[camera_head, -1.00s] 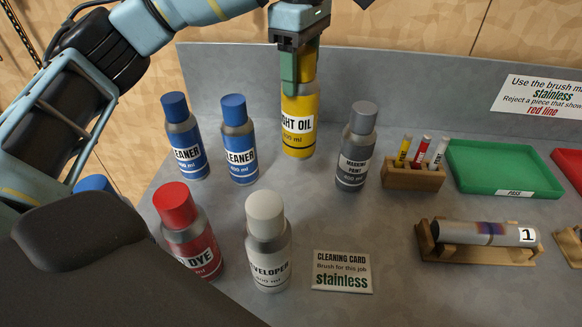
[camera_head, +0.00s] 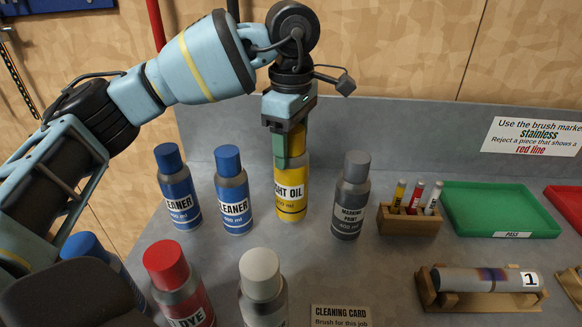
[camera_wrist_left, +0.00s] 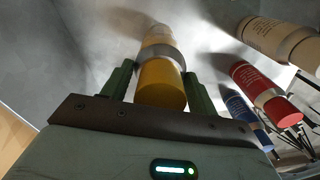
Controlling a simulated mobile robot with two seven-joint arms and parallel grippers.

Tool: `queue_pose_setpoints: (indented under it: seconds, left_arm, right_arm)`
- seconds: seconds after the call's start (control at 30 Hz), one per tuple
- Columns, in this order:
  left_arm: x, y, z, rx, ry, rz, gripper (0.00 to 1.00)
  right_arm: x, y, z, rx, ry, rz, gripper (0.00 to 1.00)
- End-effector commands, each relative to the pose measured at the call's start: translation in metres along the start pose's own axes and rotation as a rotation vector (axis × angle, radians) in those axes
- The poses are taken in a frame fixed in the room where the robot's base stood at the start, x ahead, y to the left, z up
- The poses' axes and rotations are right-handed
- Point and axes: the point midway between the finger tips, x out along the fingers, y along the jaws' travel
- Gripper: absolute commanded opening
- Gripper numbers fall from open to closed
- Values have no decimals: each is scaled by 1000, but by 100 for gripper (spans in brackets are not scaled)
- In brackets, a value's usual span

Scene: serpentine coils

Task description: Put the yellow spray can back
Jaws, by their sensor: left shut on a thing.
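The yellow spray can (camera_head: 291,191), labelled "LIGHT OIL" in part, is upright between a blue-capped cleaner can (camera_head: 233,194) and the grey marking paint can (camera_head: 350,201). My left gripper (camera_head: 289,150) is above it, pointing down, with its green fingers shut on the can's yellow upper part. In the left wrist view the fingers (camera_wrist_left: 160,82) lie on either side of the yellow cap (camera_wrist_left: 161,85). The can's base is close to the grey bench; I cannot tell whether it touches. My right gripper is not in view.
A second blue cleaner can (camera_head: 179,191) stands at left. Red dye (camera_head: 177,286) and white-capped developer (camera_head: 262,290) cans stand in front. A wooden marker holder (camera_head: 409,219), green tray (camera_head: 502,207) and cradled tube (camera_head: 480,280) are at right. A grey panel (camera_head: 400,120) rises behind.

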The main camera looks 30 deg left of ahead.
Motion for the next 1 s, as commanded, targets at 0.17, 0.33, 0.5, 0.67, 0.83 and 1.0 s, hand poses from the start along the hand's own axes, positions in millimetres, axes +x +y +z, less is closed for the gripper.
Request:
queue_pose_setpoints:
  seconds: [0.17, 0.33, 0.5, 0.67, 0.83, 1.0]
  left_arm:
    - [21, 0, -1, -2, 1, -2, 10]
    - [43, 0, 0, -1, 0, 0, 10]
    - [48, 0, 0, -1, -2, 2, 10]
    - [48, 0, 0, -1, -1, 2, 10]
    - [52, 0, 0, -1, -1, 1, 10]
    - [52, 0, 0, -1, 0, 1, 81]
  right_arm:
    - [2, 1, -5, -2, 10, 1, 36]
    - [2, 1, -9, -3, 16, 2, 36]
    - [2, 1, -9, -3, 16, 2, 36]
    - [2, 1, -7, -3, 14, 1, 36]
    - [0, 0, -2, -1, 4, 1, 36]
    - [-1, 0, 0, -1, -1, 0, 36]
